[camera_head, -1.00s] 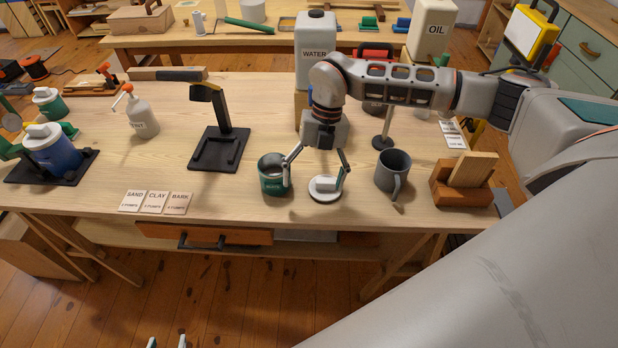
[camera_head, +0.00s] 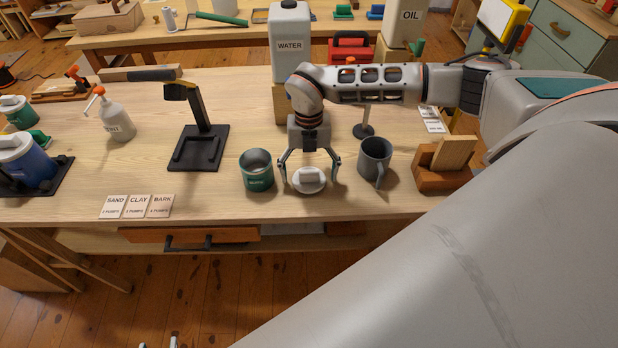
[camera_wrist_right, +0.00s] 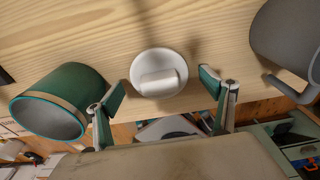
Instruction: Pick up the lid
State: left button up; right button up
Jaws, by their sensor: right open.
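The round white lid (camera_head: 309,186) with a raised block-shaped handle lies on the light wooden workbench, between the green mug and the grey mug. My right gripper (camera_head: 311,179) is open above it, its two fingers apart on either side of the lid. In the right wrist view, the lid (camera_wrist_right: 159,73) is between the open fingers (camera_wrist_right: 164,90), with a gap to each. Nothing is held. Two small tips at the bottom edge of the head view may be my left gripper (camera_head: 159,344); most of it is out of frame.
The green mug (camera_head: 257,170) stands close beside the left finger. The grey mug (camera_head: 375,160) is right of the other finger. A brown wooden block holder (camera_head: 443,180) stands farther right, a black stand (camera_head: 198,148) to the left, and a WATER container (camera_head: 290,45) behind.

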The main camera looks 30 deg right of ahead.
jog(key=c, duration=0.9)
